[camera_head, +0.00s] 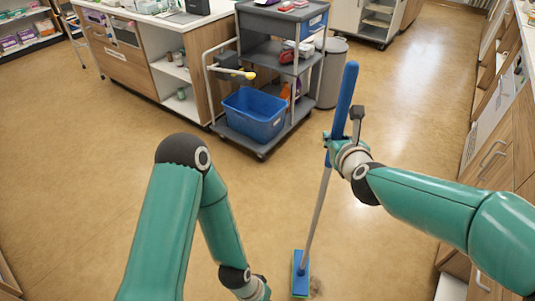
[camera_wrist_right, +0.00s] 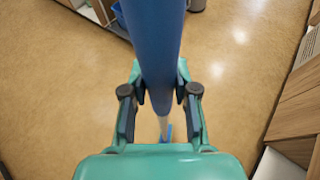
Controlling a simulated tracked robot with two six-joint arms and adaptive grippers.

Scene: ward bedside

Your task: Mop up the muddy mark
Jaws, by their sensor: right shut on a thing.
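The mop has a thick blue grip (camera_head: 344,105), a thin grey pole and a flat blue head (camera_head: 301,274) with a green edge. My right gripper (camera_head: 334,146) is shut on the lower part of the blue grip. The right wrist view shows the handle (camera_wrist_right: 160,45) between both fingers (camera_wrist_right: 160,100). The mop stands slightly tilted, its head low at the floor; I cannot tell if it touches. A small brownish muddy mark (camera_head: 316,287) shows just right of the mop head. My left arm reaches the bottom edge of the head view; its fingers are out of sight.
A grey trolley (camera_head: 262,147) with a blue bin (camera_head: 254,115) stands ahead, a grey waste bin (camera_head: 331,75) behind it. Wooden counters stand at back left. Wooden drawers (camera_head: 497,150) line the right side, near my right arm. The floor between is clear.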

